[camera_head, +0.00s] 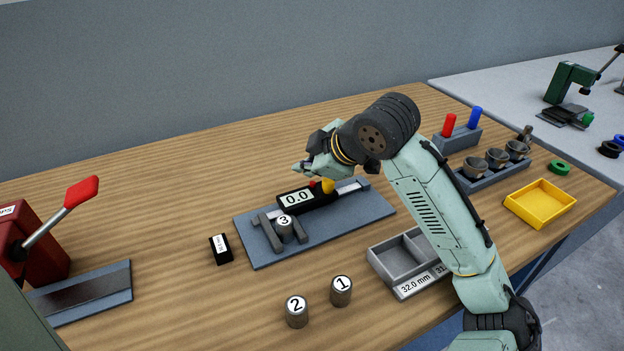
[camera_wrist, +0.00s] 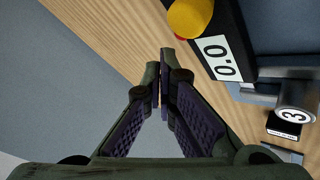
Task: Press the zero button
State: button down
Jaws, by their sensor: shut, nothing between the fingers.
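A small red button (camera_head: 312,183) and a larger yellow knob (camera_head: 328,186) sit beside the display. In the wrist view the red part (camera_wrist: 180,38) is mostly hidden under the yellow knob (camera_wrist: 190,18). No label shows which is the zero button. My gripper (camera_head: 299,168) is shut and empty, above and behind the housing; its fingertips (camera_wrist: 167,62) appear close to the red part. I cannot tell whether they touch.
Cylinder 3 (camera_head: 284,222) sits between the gauge's grey jaws on a blue-grey plate (camera_head: 350,217). Cylinders 1 (camera_head: 341,291) and 2 (camera_head: 297,312) stand in front. A black block (camera_head: 220,249) is left, a grey divided tray (camera_head: 393,264) right. A red-handled press (camera_head: 40,240) stands far left.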

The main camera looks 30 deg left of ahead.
aim_at(310, 187)
notch_tip(310, 187, up, 4)
jog(key=p, duration=0.3)
jog(key=shift+d+r, duration=0.15)
jog(key=shift+r, duration=0.1)
dwell(0.6)
